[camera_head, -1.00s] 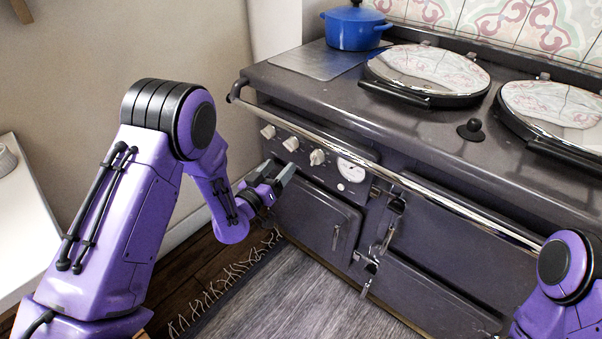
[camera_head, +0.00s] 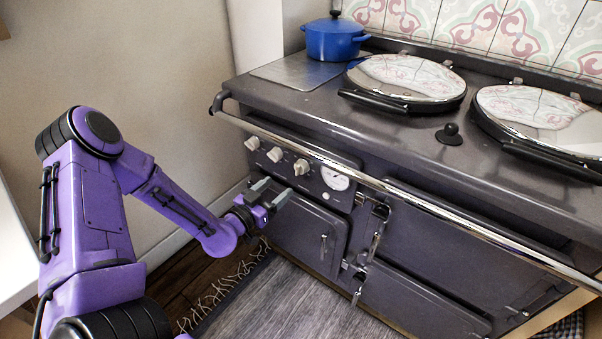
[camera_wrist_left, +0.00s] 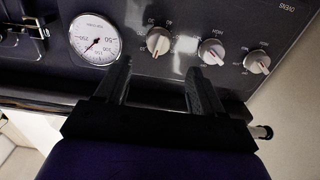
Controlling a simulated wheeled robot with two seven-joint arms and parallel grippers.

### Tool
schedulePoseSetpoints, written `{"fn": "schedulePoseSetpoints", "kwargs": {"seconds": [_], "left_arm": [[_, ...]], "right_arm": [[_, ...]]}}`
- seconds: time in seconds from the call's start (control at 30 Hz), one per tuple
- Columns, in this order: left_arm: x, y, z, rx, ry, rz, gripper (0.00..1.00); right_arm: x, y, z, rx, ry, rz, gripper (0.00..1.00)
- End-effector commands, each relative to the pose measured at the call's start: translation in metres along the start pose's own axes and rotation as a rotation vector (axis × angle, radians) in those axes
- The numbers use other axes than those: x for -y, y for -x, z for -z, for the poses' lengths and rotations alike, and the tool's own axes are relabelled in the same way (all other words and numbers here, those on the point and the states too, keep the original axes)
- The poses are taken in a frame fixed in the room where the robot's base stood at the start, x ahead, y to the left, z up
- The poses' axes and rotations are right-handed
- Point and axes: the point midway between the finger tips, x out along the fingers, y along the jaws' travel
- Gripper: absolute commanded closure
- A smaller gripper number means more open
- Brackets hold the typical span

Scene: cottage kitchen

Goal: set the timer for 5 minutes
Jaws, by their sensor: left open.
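The control panel on the stove front has three cream knobs: a left knob (camera_head: 252,143), a middle knob (camera_head: 275,154) and a right knob (camera_head: 301,167) beside a round white gauge (camera_head: 335,178). In the left wrist view the order is reversed, and the knob nearest the gauge (camera_wrist_left: 95,40) is a dial with number marks (camera_wrist_left: 158,40). My left gripper (camera_head: 272,191) is open and empty, just in front of the panel. In the left wrist view its fingers (camera_wrist_left: 158,70) point at the panel, with the numbered dial beyond the gap between them. No contact shows.
A chrome rail (camera_head: 400,195) runs along the stove's front edge, above the panel. Oven doors with latches (camera_head: 375,230) are to the right of and below it. A blue pot (camera_head: 335,39) and round lids (camera_head: 407,77) are on top. A fringed rug (camera_head: 290,290) covers the floor.

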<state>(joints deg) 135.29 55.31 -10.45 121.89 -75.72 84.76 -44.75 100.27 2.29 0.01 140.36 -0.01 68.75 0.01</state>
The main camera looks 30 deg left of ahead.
Motion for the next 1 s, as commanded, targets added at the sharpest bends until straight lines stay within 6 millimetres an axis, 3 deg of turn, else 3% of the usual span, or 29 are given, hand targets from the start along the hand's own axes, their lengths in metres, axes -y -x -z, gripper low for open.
{"fn": "schedulePoseSetpoints", "kwargs": {"seconds": [0.2,0.4,0.77,0.93,1.0], "left_arm": [[-0.002,-0.051,-0.002,0.000,-0.001,-0.004,0.32],[-0.002,-0.084,-0.002,0.000,0.002,-0.003,0.32],[-0.002,-0.094,0.000,0.000,0.005,-0.002,0.32],[-0.002,-0.094,0.000,0.000,0.005,-0.002,0.87],[-0.002,-0.094,0.000,0.000,0.005,-0.002,0.88]], "right_arm": [[0.001,-0.008,-0.003,0.000,0.000,0.000,0.57],[0.001,-0.011,-0.004,0.000,0.000,0.000,0.57],[0.001,-0.011,-0.005,0.000,0.000,0.000,0.57],[0.001,-0.011,-0.005,0.000,0.000,0.000,0.57],[0.001,-0.011,-0.005,0.000,0.000,0.000,0.57]]}}
